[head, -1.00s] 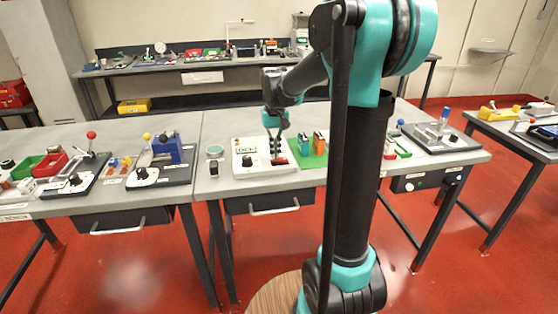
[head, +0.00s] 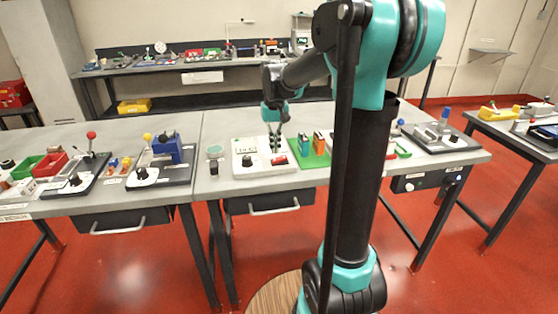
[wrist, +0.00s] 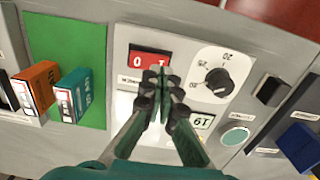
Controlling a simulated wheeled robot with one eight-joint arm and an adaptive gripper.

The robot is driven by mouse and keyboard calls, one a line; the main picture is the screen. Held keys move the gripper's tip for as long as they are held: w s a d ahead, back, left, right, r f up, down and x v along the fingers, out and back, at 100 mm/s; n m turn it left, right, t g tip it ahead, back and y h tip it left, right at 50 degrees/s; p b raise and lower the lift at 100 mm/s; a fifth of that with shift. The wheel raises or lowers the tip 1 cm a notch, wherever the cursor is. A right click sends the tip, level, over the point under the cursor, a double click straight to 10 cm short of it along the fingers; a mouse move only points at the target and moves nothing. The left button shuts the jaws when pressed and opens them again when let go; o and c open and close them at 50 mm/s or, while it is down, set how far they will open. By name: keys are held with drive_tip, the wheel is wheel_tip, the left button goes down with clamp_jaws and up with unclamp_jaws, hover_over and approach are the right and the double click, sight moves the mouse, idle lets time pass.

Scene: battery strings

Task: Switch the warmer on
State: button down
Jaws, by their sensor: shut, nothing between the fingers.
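The warmer (head: 262,169) is a pale panel on the middle bench; its face (wrist: 127,40) fills the centre of the wrist view. Its red rocker switch (wrist: 145,62), marked 0 and I, shows beside a black dial knob (wrist: 219,81). The switch also shows in the head view (head: 279,160). I cannot tell which side of the rocker is down. My gripper (head: 275,149) is over the panel, shut and empty. In the wrist view its fingertips (wrist: 160,77) overlap the switch's near edge and cover part of the label; contact cannot be told.
A green mat (wrist: 65,50) holds an orange battery block (wrist: 36,88) and a teal one (wrist: 74,95) beside the panel. A small display (wrist: 203,121), a round green pad (wrist: 235,136) and a black block (wrist: 271,91) are on the other side. A blue block (head: 168,148) stands farther left.

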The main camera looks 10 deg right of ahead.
sight(275, 159)
drive_tip(key=shift+r, duration=2.15)
drive_tip(key=s+d+f+t, duration=0.2)
drive_tip(key=s+f, duration=0.7)
drive_tip(key=s, duration=0.2)
drive_tip(key=s+d+f+t, duration=0.2)
drive_tip(key=s+f, duration=0.8)
drive_tip(key=s, duration=0.1)
